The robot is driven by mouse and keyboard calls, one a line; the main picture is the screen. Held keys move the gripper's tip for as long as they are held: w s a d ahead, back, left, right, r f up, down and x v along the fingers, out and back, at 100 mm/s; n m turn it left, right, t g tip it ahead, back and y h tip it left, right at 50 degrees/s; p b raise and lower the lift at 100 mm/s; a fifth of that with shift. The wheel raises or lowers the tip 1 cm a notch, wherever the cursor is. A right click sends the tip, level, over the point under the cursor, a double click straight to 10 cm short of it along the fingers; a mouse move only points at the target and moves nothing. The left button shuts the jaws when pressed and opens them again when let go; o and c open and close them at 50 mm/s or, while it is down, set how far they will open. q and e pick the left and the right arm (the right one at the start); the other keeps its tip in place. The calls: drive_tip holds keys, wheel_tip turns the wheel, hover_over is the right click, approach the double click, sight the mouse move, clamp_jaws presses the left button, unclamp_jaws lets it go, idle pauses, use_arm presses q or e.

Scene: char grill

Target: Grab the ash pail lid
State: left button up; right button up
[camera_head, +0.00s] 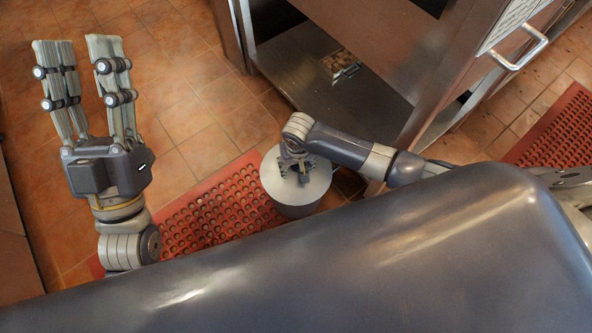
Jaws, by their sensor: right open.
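My left gripper (83,50) is raised at the left, fingers pointing up the picture and spread apart, empty and well away from the pail.
A red perforated mat (205,212) lies under and beside the pail. A metal cabinet with an open lower shelf (335,80) stands just behind the pail, with a handle (520,52) at the upper right. Another red mat (560,130) is at the right. Tiled floor is clear at upper left.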

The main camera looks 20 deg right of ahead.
drive_tip(key=shift+c, duration=0.2)
clamp_jaws()
drive_tip(key=shift+r, duration=0.1)
